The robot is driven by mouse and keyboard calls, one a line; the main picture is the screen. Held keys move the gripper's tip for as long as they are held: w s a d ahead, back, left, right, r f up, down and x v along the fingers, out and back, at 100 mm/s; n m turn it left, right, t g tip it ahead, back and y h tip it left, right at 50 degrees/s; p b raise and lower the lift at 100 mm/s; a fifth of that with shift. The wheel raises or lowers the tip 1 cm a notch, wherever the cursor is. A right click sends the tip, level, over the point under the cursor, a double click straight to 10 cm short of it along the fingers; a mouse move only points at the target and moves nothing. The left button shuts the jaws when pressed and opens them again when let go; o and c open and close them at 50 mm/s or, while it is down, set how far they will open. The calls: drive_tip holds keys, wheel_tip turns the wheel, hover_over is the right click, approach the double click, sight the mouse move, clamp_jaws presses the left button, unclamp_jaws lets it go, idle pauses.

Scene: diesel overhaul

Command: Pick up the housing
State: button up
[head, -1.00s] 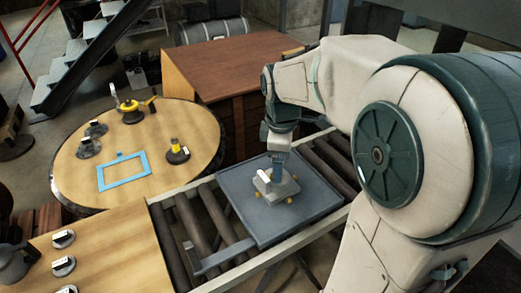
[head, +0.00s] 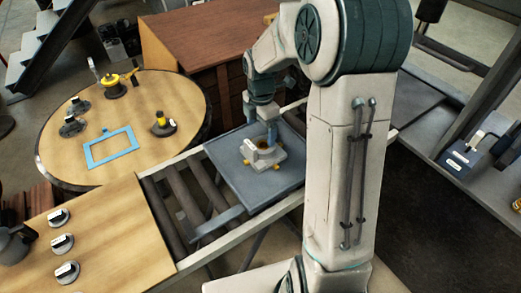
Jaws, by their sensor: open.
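The housing appears to be the pale grey block with a round bore and small yellow-orange knobs (head: 264,157). It sits on a dark blue-grey square tray (head: 240,184) on the roller conveyor. My gripper (head: 262,134) is open and points down at the housing, with its fingers close above or beside its far part. I cannot tell whether the fingers touch it. A small white-faced piece stands at the housing's left side, and the fingers hide part of the far side.
A round wooden table (head: 137,110) at the left holds a blue frame (head: 111,147), a yellow-handled tool (head: 114,86) and small parts. A wooden bench (head: 115,230) with a kettle (head: 14,246) is at front left. A brown cabinet (head: 205,40) stands behind the conveyor.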

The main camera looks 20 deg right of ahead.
sight(260, 145)
drive_tip(key=shift+s+a+f+p, duration=0.1)
drive_tip(key=shift+f+p, duration=0.2)
drive_tip(key=shift+f, duration=1.35)
drive_tip(key=shift+s+f+p, duration=0.1)
drive_tip(key=shift+f+p, duration=0.2)
drive_tip(key=shift+f, duration=1.3)
drive_tip(key=c, duration=1.5)
drive_tip(key=shift+w+r, duration=0.1)
drive_tip(key=shift+w, duration=0.05)
drive_tip(key=shift+c, duration=1.4)
